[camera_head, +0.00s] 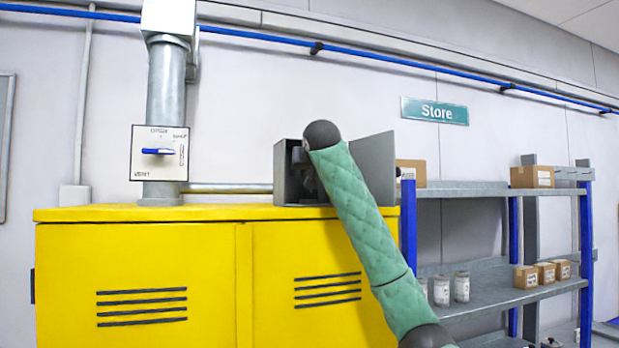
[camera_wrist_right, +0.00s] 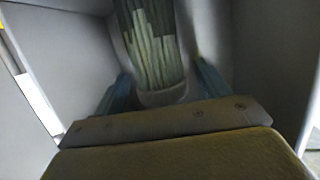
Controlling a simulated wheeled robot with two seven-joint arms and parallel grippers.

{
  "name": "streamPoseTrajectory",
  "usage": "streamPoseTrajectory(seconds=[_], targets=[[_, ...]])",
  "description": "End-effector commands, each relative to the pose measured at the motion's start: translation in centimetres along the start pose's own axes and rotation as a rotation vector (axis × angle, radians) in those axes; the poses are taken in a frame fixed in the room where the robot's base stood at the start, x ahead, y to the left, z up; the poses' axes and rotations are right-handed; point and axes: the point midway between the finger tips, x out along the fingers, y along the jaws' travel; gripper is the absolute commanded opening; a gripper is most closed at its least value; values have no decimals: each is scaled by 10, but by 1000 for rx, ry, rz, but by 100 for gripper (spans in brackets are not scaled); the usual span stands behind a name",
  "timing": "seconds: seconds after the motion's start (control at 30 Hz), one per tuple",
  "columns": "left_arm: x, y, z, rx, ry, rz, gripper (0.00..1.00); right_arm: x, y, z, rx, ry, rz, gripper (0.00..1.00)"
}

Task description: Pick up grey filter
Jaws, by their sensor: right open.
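The filter (camera_wrist_right: 152,45) shows in the right wrist view as a pleated grey-green cylinder with a pale grey round end, inside a grey box. The box (camera_head: 284,185) sits on the yellow cabinet in the head view, its door (camera_head: 375,160) swung open to the right. My right gripper (camera_wrist_right: 163,88) reaches into the box. Its two bluish fingers are apart, one on each side of the filter's pale end. I cannot tell whether they touch it. In the head view my right arm and wrist hide most of the box's inside, and the filter is not discernible. My left gripper is not seen.
The yellow cabinet (camera_head: 140,260) stands below the box. A vent panel with a blue handle (camera_head: 157,151) is on the pipe to the left. Shelves (camera_head: 500,292) with cartons and white jars stand to the right. The box walls are close around my right gripper.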

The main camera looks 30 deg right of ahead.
Motion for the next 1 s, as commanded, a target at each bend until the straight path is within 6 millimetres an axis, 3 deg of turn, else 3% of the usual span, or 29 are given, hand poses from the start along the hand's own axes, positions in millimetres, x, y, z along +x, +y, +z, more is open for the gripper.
streamPoseTrajectory(seconds=[0.2,0.47,0.73,1.0], targets=[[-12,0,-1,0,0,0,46,16,-1,0,-1,-3,0,75],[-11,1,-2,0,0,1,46,17,-1,1,0,-2,0,75],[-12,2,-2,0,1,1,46,17,-1,1,0,-2,-1,26],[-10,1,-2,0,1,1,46,17,-1,2,0,-2,-1,26]])
